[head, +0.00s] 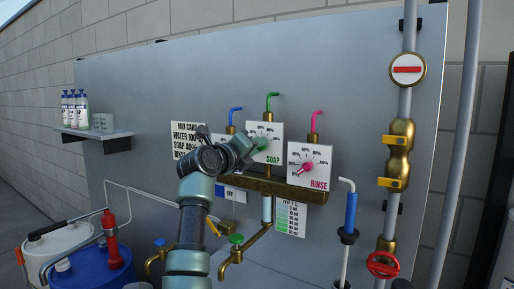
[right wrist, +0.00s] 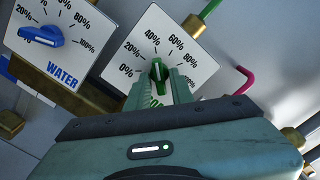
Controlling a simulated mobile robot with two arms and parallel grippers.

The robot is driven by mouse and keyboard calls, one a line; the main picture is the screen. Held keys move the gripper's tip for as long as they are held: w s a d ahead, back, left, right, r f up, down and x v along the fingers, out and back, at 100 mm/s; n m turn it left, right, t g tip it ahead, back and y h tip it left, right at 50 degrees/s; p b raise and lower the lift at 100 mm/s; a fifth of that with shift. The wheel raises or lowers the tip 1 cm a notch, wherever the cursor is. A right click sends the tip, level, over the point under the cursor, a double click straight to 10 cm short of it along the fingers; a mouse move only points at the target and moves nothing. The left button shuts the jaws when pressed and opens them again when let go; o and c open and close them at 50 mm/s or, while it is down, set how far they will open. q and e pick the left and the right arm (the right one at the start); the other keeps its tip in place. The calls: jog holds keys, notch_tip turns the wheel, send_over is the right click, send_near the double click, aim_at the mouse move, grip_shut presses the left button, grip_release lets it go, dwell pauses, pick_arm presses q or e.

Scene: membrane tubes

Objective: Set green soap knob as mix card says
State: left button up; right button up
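The green soap knob (right wrist: 158,72) sits on the white SOAP dial plate (head: 257,158) in the middle of the panel. In the right wrist view it points up, close to the 40% mark. My right gripper (right wrist: 160,82) has its two fingers on either side of the knob, with a small gap showing, so it looks open around it. In the head view the gripper (head: 249,147) reaches the SOAP plate and partly covers it. The mix card (head: 188,139) reads WATER 100%, SOAP 40%; its RINSE line is partly hidden by my arm. My left gripper is not in view.
The pink rinse knob (head: 307,168) is close on the right, the blue water knob (right wrist: 41,36) on the left. A brass manifold (head: 300,192) runs below the plates. Taps, including a green-handled one (head: 236,239), stick out lower down.

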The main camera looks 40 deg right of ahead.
jog(key=shift+o, duration=0.8)
jog(key=shift+f, duration=0.1)
jog(key=b+v, duration=0.2)
jog(key=v, duration=0.5)
jog(key=shift+a, duration=0.4)
jog(key=shift+s, duration=0.15)
